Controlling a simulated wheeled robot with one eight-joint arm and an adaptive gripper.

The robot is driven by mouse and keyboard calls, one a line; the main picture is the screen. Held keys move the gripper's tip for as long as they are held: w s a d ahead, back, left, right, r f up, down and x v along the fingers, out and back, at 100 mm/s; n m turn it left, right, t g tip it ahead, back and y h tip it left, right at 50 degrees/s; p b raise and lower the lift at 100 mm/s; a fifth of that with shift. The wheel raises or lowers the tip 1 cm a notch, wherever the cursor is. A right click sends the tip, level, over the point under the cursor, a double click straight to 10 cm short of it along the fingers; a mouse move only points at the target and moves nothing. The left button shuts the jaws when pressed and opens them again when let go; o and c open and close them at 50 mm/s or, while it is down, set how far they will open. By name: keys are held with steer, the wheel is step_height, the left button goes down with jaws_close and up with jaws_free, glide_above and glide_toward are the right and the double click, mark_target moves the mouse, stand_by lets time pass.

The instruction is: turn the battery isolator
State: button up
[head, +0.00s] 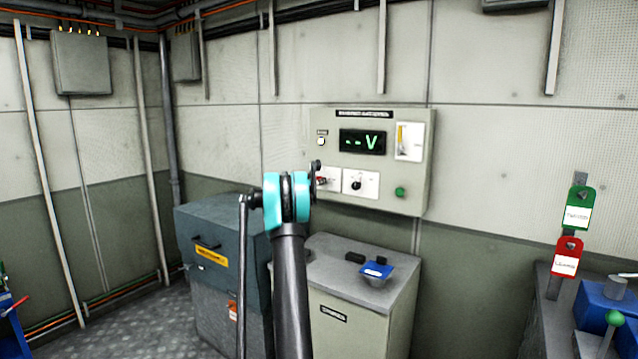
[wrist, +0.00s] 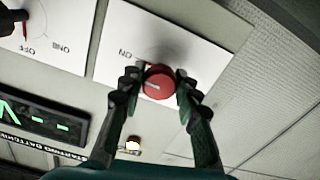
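The battery isolator is a round red knob (wrist: 159,83) on a white plate marked ON, on the front of a pale grey wall panel (head: 413,183). A white line on the knob points sideways in the wrist view. My gripper (wrist: 160,78) has one finger on each side of the knob, and both fingertips appear to touch it. In the head view my gripper (head: 318,177) is at the panel's lower left, where my arm hides part of the knob (head: 321,181).
A black rotary switch (head: 357,184) is right of the isolator. The green display (head: 362,141) above reads "--V". A green button (head: 400,192) is at the panel's lower right. A grey cabinet (head: 399,287) with a blue item (head: 377,270) on top stands below.

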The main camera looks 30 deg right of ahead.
steer(key=c, duration=0.5)
steer(key=shift+n, duration=0.3)
steer(key=n, duration=0.3)
steer(key=shift+n, duration=0.3)
steer(key=n, duration=0.4)
steer(key=shift+n, duration=0.3)
steer(key=n, duration=0.4)
steer(key=shift+n, duration=2.5)
